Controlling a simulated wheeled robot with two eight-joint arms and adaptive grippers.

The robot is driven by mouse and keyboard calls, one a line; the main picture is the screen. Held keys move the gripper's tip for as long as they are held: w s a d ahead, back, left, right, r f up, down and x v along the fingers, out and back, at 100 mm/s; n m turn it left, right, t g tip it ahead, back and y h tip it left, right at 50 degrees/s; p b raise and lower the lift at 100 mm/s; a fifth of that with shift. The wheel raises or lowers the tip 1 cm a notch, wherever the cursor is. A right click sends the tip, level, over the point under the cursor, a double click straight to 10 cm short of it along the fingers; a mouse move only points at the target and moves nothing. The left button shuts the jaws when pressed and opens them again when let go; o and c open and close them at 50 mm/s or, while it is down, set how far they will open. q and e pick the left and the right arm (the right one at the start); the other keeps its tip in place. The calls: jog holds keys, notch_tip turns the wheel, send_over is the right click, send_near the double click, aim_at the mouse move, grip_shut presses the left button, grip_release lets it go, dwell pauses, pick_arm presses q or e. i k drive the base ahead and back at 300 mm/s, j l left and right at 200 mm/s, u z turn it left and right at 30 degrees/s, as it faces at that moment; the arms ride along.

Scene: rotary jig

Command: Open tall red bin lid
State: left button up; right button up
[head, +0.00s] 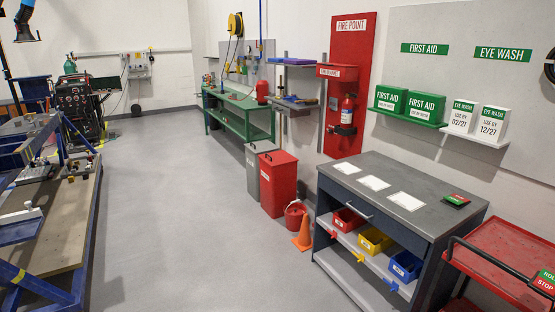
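The tall red bin (279,188) stands on the floor against the right-hand wall, near the middle of the head view. Its red lid (278,158) lies flat across the top and looks shut. The inside of the bin is hidden. I cannot make out either of my grippers in this view, and nothing touches the bin.
A grey bin (252,170) stands just beyond the red one. A red bucket (296,215) and an orange cone (303,236) stand in front. A grey-topped workbench (402,200) is at right, a wooden-topped table (62,228) at left. The floor (175,215) between is clear.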

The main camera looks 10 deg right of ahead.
aim_at(278, 158)
jog(key=i+u, duration=0.15)
jog(key=i, duration=3.5)
jog(key=i+z, duration=0.25)
jog(key=i, duration=0.2)
jog(key=i+j+z, duration=0.25)
jog(key=i, duration=0.2)
jog(key=i+j+z, duration=0.25)
jog(key=i, duration=0.2)
jog(key=i+j+z, duration=0.2)
jog(key=z, duration=0.2)
jog(key=i+j+z, duration=0.5)
jog(key=z, duration=0.25)
jog(key=i+j+z, duration=0.1)
jog(key=j+z, duration=0.3)
jog(key=i+j+z, duration=0.1)
jog(key=j, duration=0.3)
jog(key=j+z, duration=0.1)
jog(key=j, duration=0.3)
jog(key=i, duration=0.05)
